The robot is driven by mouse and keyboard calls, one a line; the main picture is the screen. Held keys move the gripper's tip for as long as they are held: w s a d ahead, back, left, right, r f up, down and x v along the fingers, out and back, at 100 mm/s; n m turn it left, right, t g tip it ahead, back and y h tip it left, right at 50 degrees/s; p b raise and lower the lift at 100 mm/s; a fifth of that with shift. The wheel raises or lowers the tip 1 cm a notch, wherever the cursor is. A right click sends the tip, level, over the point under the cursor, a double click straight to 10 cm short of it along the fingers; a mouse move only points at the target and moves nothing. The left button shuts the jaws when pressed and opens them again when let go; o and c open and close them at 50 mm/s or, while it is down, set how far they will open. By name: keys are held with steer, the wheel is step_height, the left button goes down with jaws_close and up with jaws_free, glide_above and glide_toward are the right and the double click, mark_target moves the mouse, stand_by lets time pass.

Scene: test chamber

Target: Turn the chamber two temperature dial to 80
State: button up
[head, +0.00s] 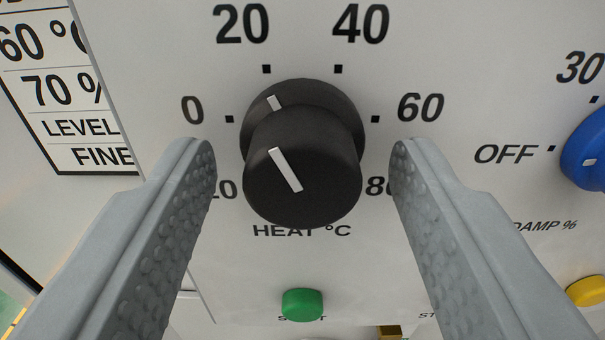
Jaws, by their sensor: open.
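The black dial labelled HEAT °C (315,180) sits on the pale panel, in the middle of the head view. Its white pointer line slants to the upper left, toward the 20 mark. Marks 0, 20, 40 and 60 are readable around it. The 80 (376,187) at the lower right is partly covered by a finger. My gripper (300,160) is open, with one grey finger on each side of the dial. There is a visible gap on both sides, and the fingers do not appear to touch the dial.
A green button (302,305) is below the dial. A blue dial (587,152) pointing near OFF, labelled DAMP %, is at the right edge, with a yellow button (587,291) below it. A printed card (60,90) reading 60 °C, 70 %, LEVEL and FINE is at the left.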

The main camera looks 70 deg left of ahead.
steer(key=c, duration=1)
